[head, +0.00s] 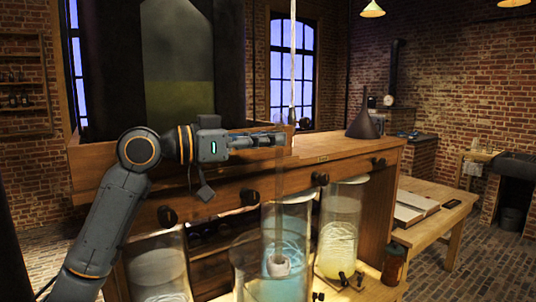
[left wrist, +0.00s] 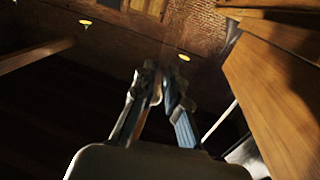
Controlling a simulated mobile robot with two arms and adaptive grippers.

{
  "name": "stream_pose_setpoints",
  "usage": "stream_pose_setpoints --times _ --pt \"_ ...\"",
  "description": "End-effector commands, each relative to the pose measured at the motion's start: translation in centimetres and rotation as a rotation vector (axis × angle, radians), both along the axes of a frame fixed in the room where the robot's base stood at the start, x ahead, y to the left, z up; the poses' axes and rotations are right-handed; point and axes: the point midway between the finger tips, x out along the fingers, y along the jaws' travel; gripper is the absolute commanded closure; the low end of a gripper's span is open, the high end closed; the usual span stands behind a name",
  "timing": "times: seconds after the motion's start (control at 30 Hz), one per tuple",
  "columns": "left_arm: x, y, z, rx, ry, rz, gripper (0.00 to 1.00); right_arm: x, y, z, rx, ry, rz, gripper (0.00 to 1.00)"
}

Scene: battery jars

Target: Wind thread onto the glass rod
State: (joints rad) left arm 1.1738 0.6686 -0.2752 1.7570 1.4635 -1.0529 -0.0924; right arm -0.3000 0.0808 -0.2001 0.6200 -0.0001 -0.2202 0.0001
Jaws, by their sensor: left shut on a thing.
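A thin pale upright rod, which looks like the glass rod (head: 293,60), stands above the wooden cabinet in the head view. Its lower end comes down to the tip of my left gripper (head: 284,138). My left gripper reaches in level from the left, just above the cabinet's front edge, and is shut. In the left wrist view the fingers of my left gripper (left wrist: 160,88) converge on a small pale piece, mostly hidden between them. I cannot make out any thread. My right gripper is not in view.
The wooden cabinet (head: 345,148) has dark knobs along its front. Below stand glass jars: a middle one with bluish liquid (head: 290,235), a yellowish one (head: 340,235) and a pale one at left (head: 158,272). A dark funnel (head: 364,122) stands on top. A side table (head: 440,222) holds a book.

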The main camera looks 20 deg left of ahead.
Motion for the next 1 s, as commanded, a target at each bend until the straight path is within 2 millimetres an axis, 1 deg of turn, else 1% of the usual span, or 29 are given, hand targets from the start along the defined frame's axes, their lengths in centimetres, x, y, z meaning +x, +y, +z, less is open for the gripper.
stream_pose_setpoints --times 0.7,0.8,1.0 --pt "0.0 0.0 8.4 0.000 -0.001 -0.001 1.00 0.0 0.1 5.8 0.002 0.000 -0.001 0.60" --pt "0.0 0.0 9.4 0.001 -0.001 -0.001 1.00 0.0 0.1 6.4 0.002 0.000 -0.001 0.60" --pt "0.0 0.0 10.4 0.000 0.000 -0.001 1.00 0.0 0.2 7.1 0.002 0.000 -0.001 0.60"
